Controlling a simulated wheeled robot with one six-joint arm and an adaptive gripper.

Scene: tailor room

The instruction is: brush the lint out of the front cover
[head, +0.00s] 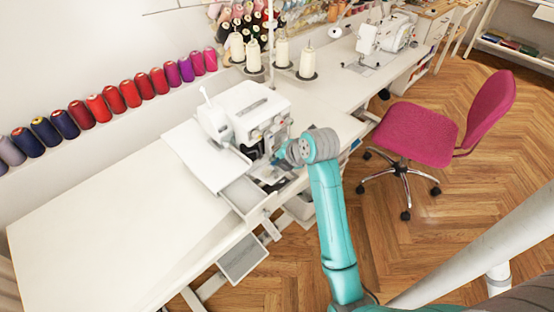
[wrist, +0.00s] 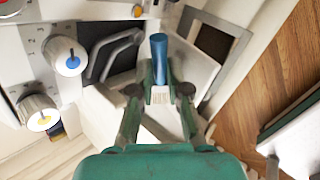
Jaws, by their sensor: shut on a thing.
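A white overlock sewing machine (head: 248,112) stands on the white table in the head view, with a dark open area low on its front. My gripper (wrist: 161,84) is shut on a small brush (wrist: 158,52) with a blue handle and pale bristles. The bristles point toward my palm in the wrist view. A pale panel (wrist: 192,70) lies behind and right of the brush; it may be the lowered front cover. I cannot make out lint, or whether the bristles touch anything.
Machine dials (wrist: 65,57) sit close on the left in the wrist view. The white table (head: 110,225) is clear at left. A second sewing machine (head: 385,38) stands further right. A pink chair (head: 418,133) is on the wooden floor. Thread cones (head: 130,93) line the wall.

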